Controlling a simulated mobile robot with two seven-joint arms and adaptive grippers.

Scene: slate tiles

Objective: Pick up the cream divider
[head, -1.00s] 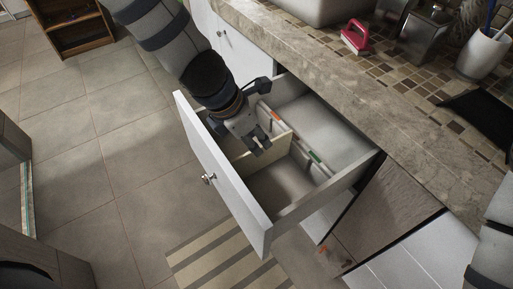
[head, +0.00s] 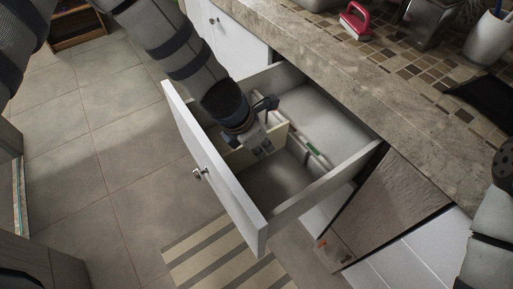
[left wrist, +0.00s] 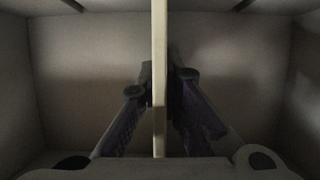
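The cream divider (head: 279,137) is a thin upright panel inside the open drawer, running from the drawer front toward a long pale partition. In the left wrist view the divider (left wrist: 159,60) shows edge-on as a pale vertical strip down the middle. My left gripper (head: 264,152) is down in the drawer at the divider and hides its middle part. In the left wrist view the gripper's fingers (left wrist: 160,88) are close together, one on each side of the divider, and appear to press on it. My right gripper is out of view.
The white drawer front (head: 215,170) stands pulled out below the stone counter (head: 335,75). A red-handled brush (head: 355,20) and a white cup (head: 489,40) stand on the counter. A striped mat (head: 225,260) lies on the floor.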

